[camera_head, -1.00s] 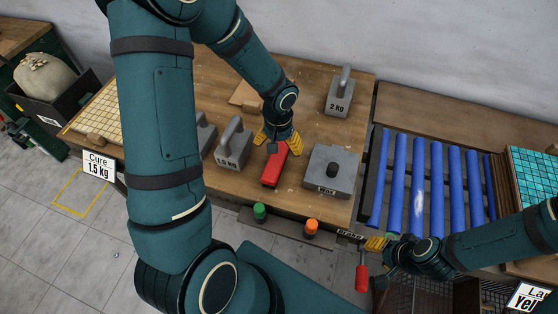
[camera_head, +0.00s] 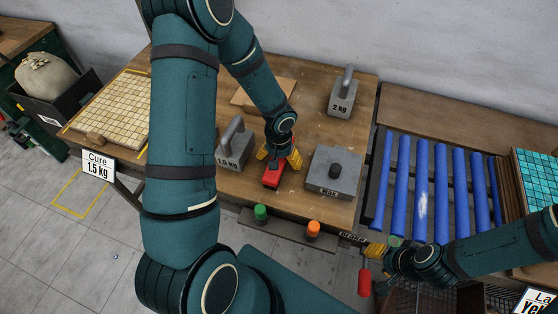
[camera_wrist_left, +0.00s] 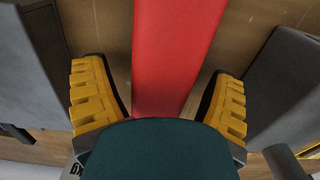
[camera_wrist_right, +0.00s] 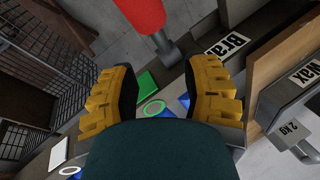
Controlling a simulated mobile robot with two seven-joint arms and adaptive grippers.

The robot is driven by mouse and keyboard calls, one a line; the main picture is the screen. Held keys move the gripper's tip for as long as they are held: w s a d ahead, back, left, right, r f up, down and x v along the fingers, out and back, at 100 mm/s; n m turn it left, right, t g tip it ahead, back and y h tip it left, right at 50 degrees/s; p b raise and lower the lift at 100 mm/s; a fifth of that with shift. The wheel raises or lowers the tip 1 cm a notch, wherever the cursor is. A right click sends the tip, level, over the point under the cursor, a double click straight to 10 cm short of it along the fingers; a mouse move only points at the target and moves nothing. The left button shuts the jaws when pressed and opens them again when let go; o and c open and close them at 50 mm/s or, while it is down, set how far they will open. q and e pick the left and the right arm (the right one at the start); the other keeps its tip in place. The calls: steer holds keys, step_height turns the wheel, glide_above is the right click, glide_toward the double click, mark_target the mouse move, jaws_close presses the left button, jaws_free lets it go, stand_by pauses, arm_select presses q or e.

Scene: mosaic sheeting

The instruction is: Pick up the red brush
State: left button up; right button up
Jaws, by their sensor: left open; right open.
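The red brush (camera_head: 271,179) lies on the wooden bench, between the 1.5 kg weight and the grey Wax block. My left gripper (camera_head: 279,157) is over its far part, with one yellow finger on each side. In the left wrist view the brush's red body (camera_wrist_left: 178,50) runs between the open fingers (camera_wrist_left: 158,88), with a gap on both sides. The brush's far end is hidden by the gripper in the head view. My right gripper (camera_head: 384,248) is open and empty near the bench's front right; it also shows in the right wrist view (camera_wrist_right: 165,80).
The 1.5 kg weight (camera_head: 233,150) and Wax block (camera_head: 333,172) flank the brush closely. A 2 kg weight (camera_head: 342,96) stands behind. Green (camera_head: 260,213) and orange (camera_head: 313,229) buttons sit at the front edge. A red-handled lever (camera_head: 364,281) hangs near my right gripper; blue rollers (camera_head: 421,190) lie right.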

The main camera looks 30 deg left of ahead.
arm_select(q)
steer(key=c, duration=1.4)
step_height(320, 180, up, 10)
steer(key=shift+r+p, duration=0.1)
steer(key=shift+p, duration=1)
